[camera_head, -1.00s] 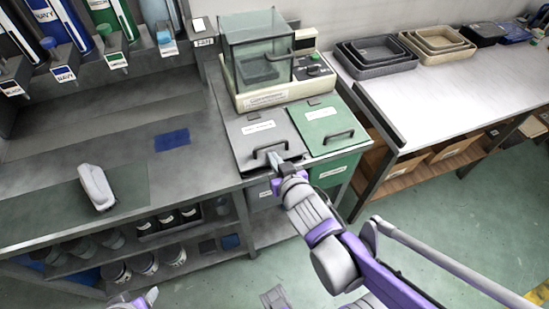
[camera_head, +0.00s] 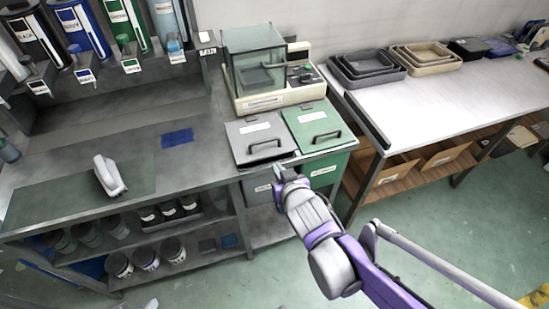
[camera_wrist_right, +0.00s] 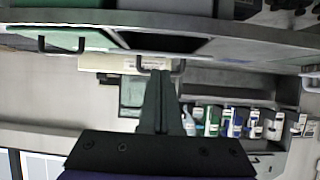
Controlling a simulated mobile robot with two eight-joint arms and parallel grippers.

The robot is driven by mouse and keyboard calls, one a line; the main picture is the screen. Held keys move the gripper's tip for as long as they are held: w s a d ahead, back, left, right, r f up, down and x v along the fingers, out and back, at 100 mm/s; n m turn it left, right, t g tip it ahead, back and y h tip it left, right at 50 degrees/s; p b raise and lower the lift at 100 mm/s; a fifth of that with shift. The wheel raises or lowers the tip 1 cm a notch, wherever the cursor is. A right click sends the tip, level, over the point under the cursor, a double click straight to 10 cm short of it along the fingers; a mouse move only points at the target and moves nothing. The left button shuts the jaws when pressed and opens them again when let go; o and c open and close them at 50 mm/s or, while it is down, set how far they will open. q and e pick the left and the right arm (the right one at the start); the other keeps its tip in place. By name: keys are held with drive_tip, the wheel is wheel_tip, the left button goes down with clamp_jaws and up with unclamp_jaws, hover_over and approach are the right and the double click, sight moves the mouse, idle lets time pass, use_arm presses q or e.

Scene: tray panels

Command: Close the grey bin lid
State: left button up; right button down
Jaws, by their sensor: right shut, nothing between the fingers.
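The grey bin lid (camera_head: 250,127) lies nearly level beside the green lid in the head view, with its dark handle (camera_head: 265,147) near the front edge. I cannot tell whether it is fully seated. My right gripper (camera_head: 284,171) is shut and empty, just in front of the lid's front right corner and apart from the handle. In the right wrist view, which is upside down, the shut fingers (camera_wrist_right: 158,100) point toward the grey lid's handle (camera_wrist_right: 153,68). A dark wedge shows near the lid's edge there. My left gripper is not clearly in view.
The green lid (camera_head: 311,124) adjoins on the right. A glass-sided machine (camera_head: 255,75) stands behind both lids. A white-topped bench (camera_head: 440,100) with stacked trays is to the right. A white hand tool (camera_head: 108,175) lies on the left counter. The floor in front is open.

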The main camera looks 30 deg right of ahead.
drive_tip(key=w+d+r+g+y+p, duration=0.1)
drive_tip(key=w+r+g+p, duration=0.1)
drive_tip(key=w+r+g, duration=0.35)
drive_tip(key=w+d+r+g+y+p, duration=0.1)
drive_tip(key=w+r+g+p, duration=0.15)
drive_tip(key=r, duration=0.65)
drive_tip(key=t, duration=0.1)
hover_over(265, 149)
wheel_tip(265, 149, down, 11)
drive_tip(key=shift+w+f+b, duration=0.1)
drive_tip(key=shift+f+b, duration=0.05)
drive_tip(key=shift+b, duration=0.3)
use_arm(q)
drive_tip(key=shift+w+r, duration=0.3)
drive_tip(key=shift+r, duration=0.5)
drive_tip(key=shift+w+r, duration=0.25)
drive_tip(key=shift+r, duration=0.5)
drive_tip(key=shift+w+r, duration=0.3)
drive_tip(key=shift+r, duration=0.5)
use_arm(e)
drive_tip(key=shift+s+f, duration=0.2)
drive_tip(key=shift+f, duration=0.35)
